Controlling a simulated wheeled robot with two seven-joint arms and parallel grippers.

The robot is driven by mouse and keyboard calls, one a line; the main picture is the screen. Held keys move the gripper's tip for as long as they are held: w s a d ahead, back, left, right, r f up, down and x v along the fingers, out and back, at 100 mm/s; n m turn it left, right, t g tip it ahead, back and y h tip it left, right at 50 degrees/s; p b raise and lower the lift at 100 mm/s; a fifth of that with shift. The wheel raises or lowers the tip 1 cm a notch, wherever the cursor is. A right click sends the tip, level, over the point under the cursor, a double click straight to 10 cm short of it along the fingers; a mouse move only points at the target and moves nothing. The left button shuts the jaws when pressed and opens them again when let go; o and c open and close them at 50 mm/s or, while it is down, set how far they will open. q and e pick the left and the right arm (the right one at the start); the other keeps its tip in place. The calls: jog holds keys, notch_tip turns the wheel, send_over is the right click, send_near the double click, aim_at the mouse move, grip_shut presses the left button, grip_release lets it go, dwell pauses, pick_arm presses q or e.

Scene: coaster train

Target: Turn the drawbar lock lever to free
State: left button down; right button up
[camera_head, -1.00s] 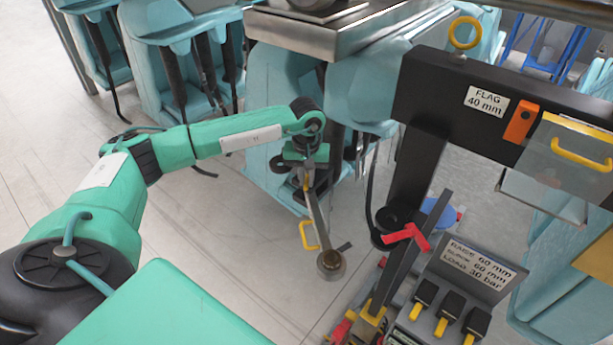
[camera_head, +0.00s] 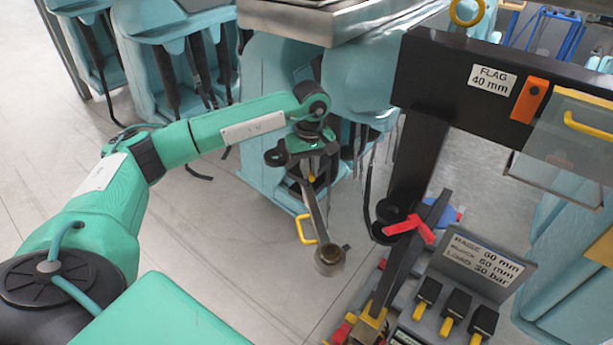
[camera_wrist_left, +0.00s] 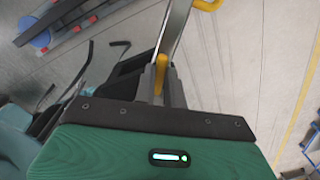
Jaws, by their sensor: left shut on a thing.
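My left gripper (camera_head: 311,173) is at the upper end of a grey metal drawbar (camera_head: 316,213), which runs down to a round eye end. In the left wrist view its fingers (camera_wrist_left: 161,82) are shut on a small yellow lever (camera_wrist_left: 161,66), which I take to be the drawbar lock lever. The drawbar (camera_wrist_left: 175,28) runs away just beyond the fingertips. The fingers hide the sides of the lever, and its pivot is not clear. A yellow loop handle (camera_head: 301,229) sits beside the drawbar. My right gripper is not in view.
Right of the drawbar stands a black post (camera_head: 416,165) with a red lever (camera_head: 410,229). A labelled sign (camera_head: 479,262) stands behind yellow-tipped black blocks. Teal train cars (camera_head: 270,120) lie behind my gripper. The floor to the lower left of the drawbar is clear.

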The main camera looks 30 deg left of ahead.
pick_arm(q)
jog(key=shift+w+d+n+b, duration=0.1)
jog(key=shift+w+n+b, duration=0.15)
jog(key=shift+n+b, duration=0.35)
jog(key=shift+w+d+n+b, duration=0.1)
jog(key=shift+w+n+b, duration=0.25)
jog(key=shift+n, duration=0.45)
jog(key=shift+r, duration=0.1)
jog(key=c, duration=1.5)
grip_release()
jog(key=shift+s, duration=0.1)
jog(key=shift+o, duration=0.2)
notch_tip(320, 180, up, 8)
jog(key=b, duration=0.2)
jog(key=shift+f+b, duration=0.25)
jog(key=shift+b, duration=0.1)
